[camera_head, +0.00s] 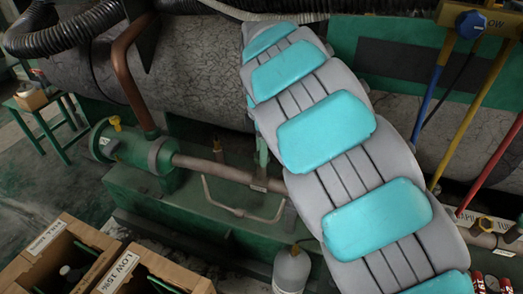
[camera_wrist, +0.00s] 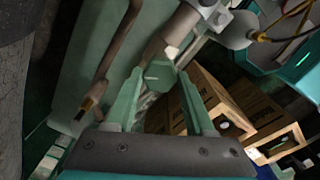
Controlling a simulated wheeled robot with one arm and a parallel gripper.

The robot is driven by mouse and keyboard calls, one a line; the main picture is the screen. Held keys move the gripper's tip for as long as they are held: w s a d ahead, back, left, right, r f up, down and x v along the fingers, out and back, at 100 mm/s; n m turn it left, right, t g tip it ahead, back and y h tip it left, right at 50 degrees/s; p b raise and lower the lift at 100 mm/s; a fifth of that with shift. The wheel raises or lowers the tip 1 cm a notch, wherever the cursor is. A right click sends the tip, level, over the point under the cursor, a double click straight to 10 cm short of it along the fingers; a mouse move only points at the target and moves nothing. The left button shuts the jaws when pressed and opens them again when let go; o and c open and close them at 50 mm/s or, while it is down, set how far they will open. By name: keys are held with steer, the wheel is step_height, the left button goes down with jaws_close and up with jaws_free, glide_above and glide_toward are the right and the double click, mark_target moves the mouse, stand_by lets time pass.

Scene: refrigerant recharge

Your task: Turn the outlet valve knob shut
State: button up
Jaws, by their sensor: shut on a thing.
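The outlet valve knob appears to be the green, many-sided knob (camera_wrist: 158,76) beside the brown pipe in the wrist view. My gripper (camera_wrist: 160,84) has one pale green finger on each side of it and is shut on it. In the head view, my grey and turquoise arm hides most of the gripper; its pale green fingers (camera_head: 262,152) show just left of the arm, pointing down at the pipe (camera_head: 222,170). The knob cannot be made out in the head view. How far it is turned cannot be told.
Cardboard boxes (camera_head: 130,276) stand at the lower left, and a grey bottle (camera_head: 291,270) at the bottom. A bent thin pipe (camera_head: 238,212) lies below the main pipe. A blue knob (camera_head: 470,25) and coloured hoses hang at the right. A large grey cylinder (camera_head: 200,70) runs behind.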

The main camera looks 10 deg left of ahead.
jaws_close()
steer(key=m+b, duration=0.2)
steer(key=m, duration=0.2)
steer(key=shift+f+m, duration=0.1)
steer(key=shift+m, duration=0.3)
steer(key=m+b, duration=0.1)
steer(key=m, duration=1.1)
steer(key=shift+r+m+p, duration=0.2)
steer(key=shift+m+p, duration=0.1)
steer(key=shift+p, duration=0.1)
steer(key=m+p, duration=0.1)
steer(key=m, duration=0.5)
steer(key=shift+m, duration=0.4)
steer(key=o, duration=0.9)
jaws_free()
